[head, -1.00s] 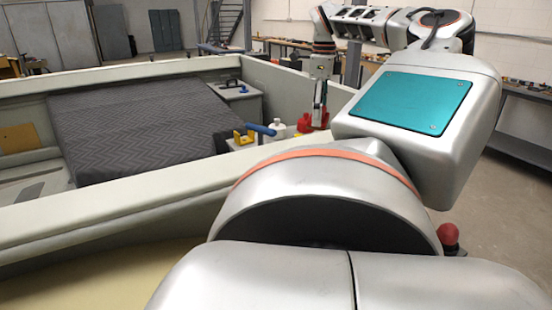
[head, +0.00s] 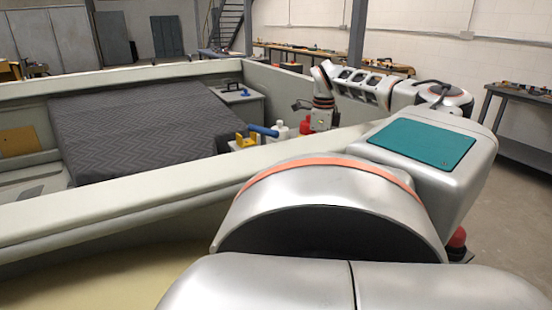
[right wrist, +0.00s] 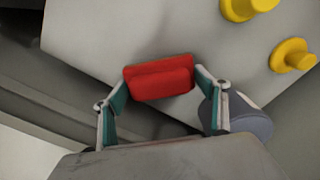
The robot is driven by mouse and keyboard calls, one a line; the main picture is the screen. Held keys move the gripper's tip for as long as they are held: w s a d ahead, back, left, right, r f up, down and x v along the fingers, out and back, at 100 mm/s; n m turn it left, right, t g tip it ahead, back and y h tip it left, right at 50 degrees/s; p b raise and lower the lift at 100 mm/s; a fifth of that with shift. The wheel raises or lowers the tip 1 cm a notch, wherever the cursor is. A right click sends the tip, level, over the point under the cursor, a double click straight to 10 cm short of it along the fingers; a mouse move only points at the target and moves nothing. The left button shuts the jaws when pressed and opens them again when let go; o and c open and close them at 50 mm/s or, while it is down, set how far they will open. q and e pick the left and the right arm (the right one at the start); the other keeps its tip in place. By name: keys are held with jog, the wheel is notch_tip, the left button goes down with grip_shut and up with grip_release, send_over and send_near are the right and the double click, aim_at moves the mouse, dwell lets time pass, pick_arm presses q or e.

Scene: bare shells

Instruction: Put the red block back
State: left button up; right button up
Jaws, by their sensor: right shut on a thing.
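The red block (right wrist: 160,78) sits between the two fingers of my right gripper (right wrist: 161,80) in the right wrist view, and the gripper is shut on it. A light grey surface lies behind the block; I cannot tell whether the block touches it. In the head view my right arm reaches over the light wall, and its wrist (head: 323,118) is low behind the rim, with the fingers hidden. A red thing (head: 305,127) shows just left of this wrist; I cannot tell whether it is the held block. My left gripper is not in view.
A white bottle (head: 280,130), a blue-handled thing (head: 262,130) and a yellow thing (head: 243,141) stand left of my right wrist. Yellow knobs (right wrist: 292,56) show in the wrist view. The light wall (head: 150,193) runs in front.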

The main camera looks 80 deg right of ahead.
jog(key=shift+f, duration=0.15)
jog(key=o, duration=1.1)
jog(key=shift+o, duration=0.2)
notch_tip(320, 180, up, 12)
jog(key=p, duration=0.1)
dwell(0.3)
